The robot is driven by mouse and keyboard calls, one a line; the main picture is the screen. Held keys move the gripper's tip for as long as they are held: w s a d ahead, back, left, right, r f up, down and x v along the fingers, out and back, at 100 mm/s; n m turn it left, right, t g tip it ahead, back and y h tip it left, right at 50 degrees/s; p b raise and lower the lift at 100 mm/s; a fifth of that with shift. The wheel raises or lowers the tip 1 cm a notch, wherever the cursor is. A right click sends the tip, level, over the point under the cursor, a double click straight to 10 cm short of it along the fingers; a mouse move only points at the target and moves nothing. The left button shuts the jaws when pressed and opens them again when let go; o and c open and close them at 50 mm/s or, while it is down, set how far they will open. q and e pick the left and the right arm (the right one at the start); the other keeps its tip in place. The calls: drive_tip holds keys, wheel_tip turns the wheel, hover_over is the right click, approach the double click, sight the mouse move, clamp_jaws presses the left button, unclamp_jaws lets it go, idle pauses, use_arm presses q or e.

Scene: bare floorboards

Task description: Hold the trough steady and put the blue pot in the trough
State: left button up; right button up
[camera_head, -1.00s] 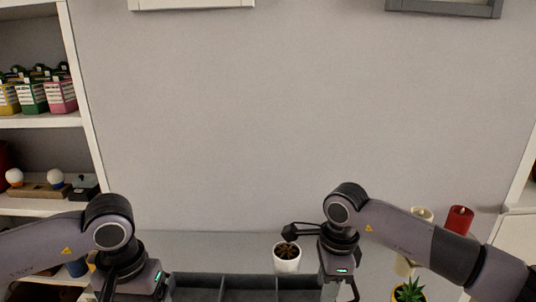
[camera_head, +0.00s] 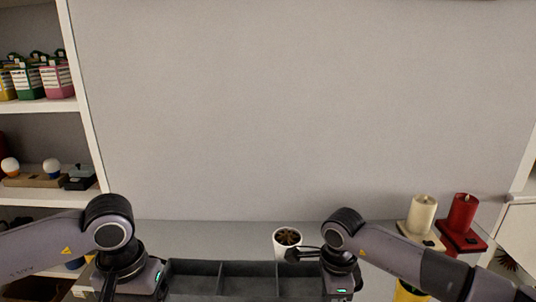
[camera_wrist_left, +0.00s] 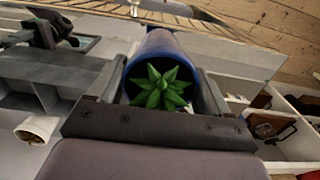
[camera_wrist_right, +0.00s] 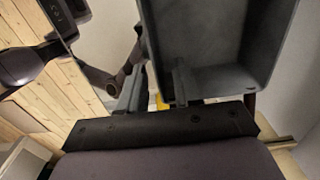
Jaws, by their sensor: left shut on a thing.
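The blue pot (camera_wrist_left: 165,45) with a spiky green plant is between the fingers of my left gripper (camera_wrist_left: 160,95) in the left wrist view. My left gripper is shut on it. In the head view my left gripper (camera_head: 125,288) is at the left end of the trough. The dark grey trough (camera_head: 222,268) has dividers and open compartments; its lower part is cut off by the frame. My right gripper (camera_head: 340,288) is at the trough's right end. In the right wrist view its fingers (camera_wrist_right: 157,88) are apart, with the trough wall (camera_wrist_right: 150,45) between them.
A white pot (camera_head: 280,246) with a dark plant stands behind the trough, close to my right gripper. A cream candle (camera_head: 421,215), a red candle (camera_head: 462,212) and a yellow pot (camera_head: 405,294) are to the right. Shelves (camera_head: 45,108) stand at the left.

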drive_tip(key=shift+f, duration=0.7)
clamp_jaws()
